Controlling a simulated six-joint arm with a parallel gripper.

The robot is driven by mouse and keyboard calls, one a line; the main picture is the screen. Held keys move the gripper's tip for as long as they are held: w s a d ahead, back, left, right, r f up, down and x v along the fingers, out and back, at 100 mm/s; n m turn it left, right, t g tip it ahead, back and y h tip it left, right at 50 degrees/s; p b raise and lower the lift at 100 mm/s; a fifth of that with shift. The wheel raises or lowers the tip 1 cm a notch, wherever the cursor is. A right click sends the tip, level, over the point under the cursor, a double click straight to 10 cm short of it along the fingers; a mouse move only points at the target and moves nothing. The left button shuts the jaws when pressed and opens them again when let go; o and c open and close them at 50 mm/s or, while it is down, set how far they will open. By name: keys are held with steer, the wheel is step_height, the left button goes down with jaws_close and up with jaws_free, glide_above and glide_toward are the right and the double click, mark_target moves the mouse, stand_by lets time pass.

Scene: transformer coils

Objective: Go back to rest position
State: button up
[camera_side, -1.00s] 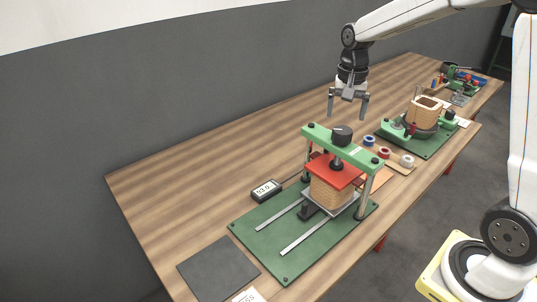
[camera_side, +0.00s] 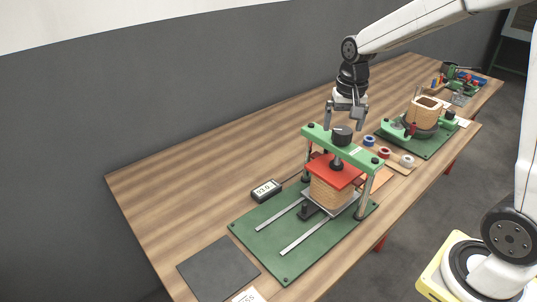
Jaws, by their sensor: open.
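My gripper (camera_side: 343,120) hangs fingers down just behind and above the green press frame, with its two fingers apart and nothing between them. The press has a green crossbar (camera_side: 316,133), a black knob (camera_side: 341,136) on top, and a red plate (camera_side: 333,171). Under the red plate sits a tan wound coil (camera_side: 331,195). Whether the fingertips clear the crossbar in depth is hard to tell from this one view.
A green base plate (camera_side: 260,228) with rails carries the press. A display box (camera_side: 266,190), dark mat (camera_side: 218,268) and tape rolls (camera_side: 384,152) lie around it. Another coil fixture (camera_side: 423,115) stands at the right. The table's far left is bare.

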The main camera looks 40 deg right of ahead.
steer(key=s+a+f+n+t, duration=0.2)
steer(key=s+a+f+n, duration=0.5)
steer(key=s, duration=0.3)
steer(key=shift+s+a+f+n, duration=0.25)
steer(key=shift+a+f+n, duration=0.15)
steer(key=shift+a+f, duration=0.3)
steer(key=shift+w, duration=0.1)
stand_by(0.8)
